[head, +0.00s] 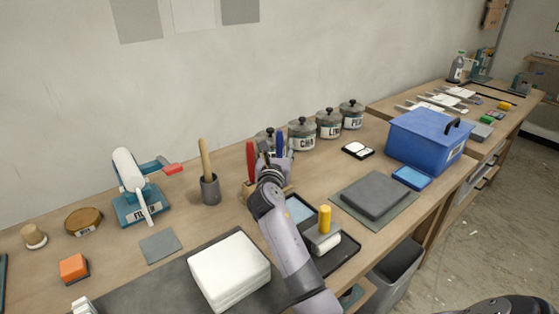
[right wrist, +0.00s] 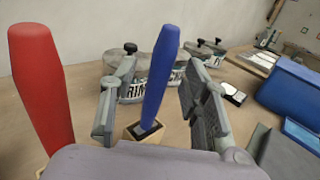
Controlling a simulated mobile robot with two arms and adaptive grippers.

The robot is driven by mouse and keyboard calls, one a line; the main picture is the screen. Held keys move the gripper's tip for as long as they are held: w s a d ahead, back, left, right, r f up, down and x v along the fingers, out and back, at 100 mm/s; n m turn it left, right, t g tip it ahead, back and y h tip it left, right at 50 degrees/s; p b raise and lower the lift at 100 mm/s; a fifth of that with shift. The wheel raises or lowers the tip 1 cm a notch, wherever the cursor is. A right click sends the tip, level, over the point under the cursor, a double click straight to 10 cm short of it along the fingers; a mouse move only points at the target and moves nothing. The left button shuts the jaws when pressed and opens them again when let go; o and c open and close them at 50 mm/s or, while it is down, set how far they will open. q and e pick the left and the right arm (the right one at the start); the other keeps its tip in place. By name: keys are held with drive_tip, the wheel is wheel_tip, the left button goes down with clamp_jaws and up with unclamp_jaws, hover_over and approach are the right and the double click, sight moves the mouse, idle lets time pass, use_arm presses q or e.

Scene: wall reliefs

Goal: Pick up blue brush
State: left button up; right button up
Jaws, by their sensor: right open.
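The blue brush (head: 279,143) stands upright in a wooden holder (head: 249,190) on the bench, beside a red-handled tool (head: 250,158). In the right wrist view the blue brush (right wrist: 160,72) rises between the two fingers of my right gripper (right wrist: 157,98). The fingers are open, with a gap visible on both sides of the handle. In the head view my right gripper (head: 278,165) is over the holder and hides part of it. The brush's lower end is hidden in the holder. My left gripper is not in view.
The red handle (right wrist: 42,85) stands close left of my gripper. Lidded pots (head: 302,134) stand behind. A blue box (head: 425,140) and a dark slab (head: 374,195) are to the right.

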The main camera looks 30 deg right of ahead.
drive_tip(key=shift+x, duration=1.15)
drive_tip(key=shift+s, duration=0.1)
clamp_jaws()
